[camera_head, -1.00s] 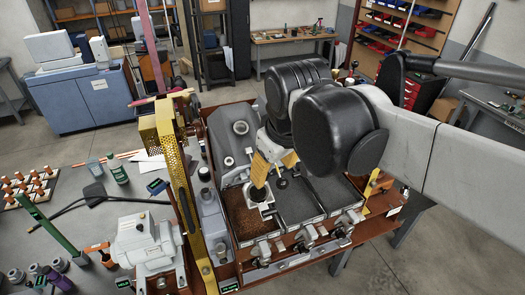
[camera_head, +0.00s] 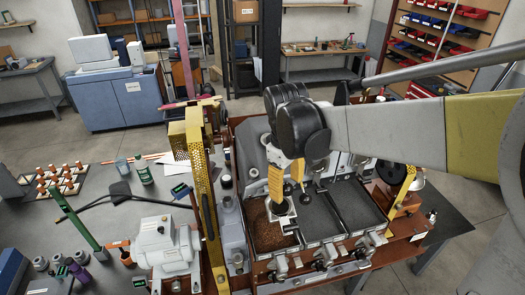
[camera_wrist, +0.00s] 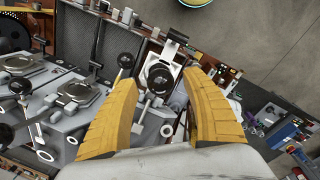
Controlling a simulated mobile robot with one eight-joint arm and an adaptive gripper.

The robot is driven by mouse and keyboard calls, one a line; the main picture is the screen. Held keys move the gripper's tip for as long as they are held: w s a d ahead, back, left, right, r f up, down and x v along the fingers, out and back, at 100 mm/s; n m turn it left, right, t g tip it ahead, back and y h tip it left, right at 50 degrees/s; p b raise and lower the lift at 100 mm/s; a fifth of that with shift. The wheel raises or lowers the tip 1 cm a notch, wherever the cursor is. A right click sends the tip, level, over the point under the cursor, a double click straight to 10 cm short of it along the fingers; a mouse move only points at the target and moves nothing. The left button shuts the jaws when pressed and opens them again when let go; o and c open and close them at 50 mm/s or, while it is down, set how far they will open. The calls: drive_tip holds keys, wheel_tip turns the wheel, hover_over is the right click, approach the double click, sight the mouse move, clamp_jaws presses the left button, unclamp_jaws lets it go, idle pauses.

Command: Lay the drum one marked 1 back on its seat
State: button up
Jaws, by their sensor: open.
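My gripper (camera_head: 286,186), with yellow fingers, points down over the left part of the roaster. It is open; in the wrist view its fingers (camera_wrist: 158,88) stand widely apart with nothing held between them. Beyond the fingertips is a pale metal fitting with a round black part (camera_wrist: 160,74); it appears in the head view as the fitting (camera_head: 284,207) at the brown-filled tray. I cannot tell whether this is drum one, since no mark 1 is readable. Two pale units with plates show on the left of the wrist view, one near the left finger (camera_wrist: 80,92).
The brown-filled tray (camera_head: 262,236) lies beside dark trays (camera_head: 325,220). A yellow perforated upright (camera_head: 206,195) stands close on the left. A grey motor-like unit (camera_head: 162,246) and a rack of orange-topped pieces (camera_head: 58,188) are on the bench. Floor is open behind.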

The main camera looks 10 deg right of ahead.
drive_tip(key=shift+f, duration=0.85)
clamp_jaws()
drive_tip(key=shift+w+r, duration=0.3)
drive_tip(key=shift+r, duration=0.05)
drive_tip(key=w+r, duration=0.2)
drive_tip(key=w, duration=0.2)
drive_tip(key=w+r+p, duration=0.1)
drive_tip(key=w+r, duration=0.2)
drive_tip(key=w, duration=0.1)
drive_tip(key=w+r, duration=0.2)
drive_tip(key=w, duration=0.3)
drive_tip(key=shift+w+r+p, duration=0.1)
drive_tip(key=shift+r+p, duration=0.15)
drive_tip(key=shift+p, duration=0.1)
drive_tip(key=shift+w+r, duration=0.1)
drive_tip(key=shift+w, duration=0.45)
drive_tip(key=shift+r, duration=0.1)
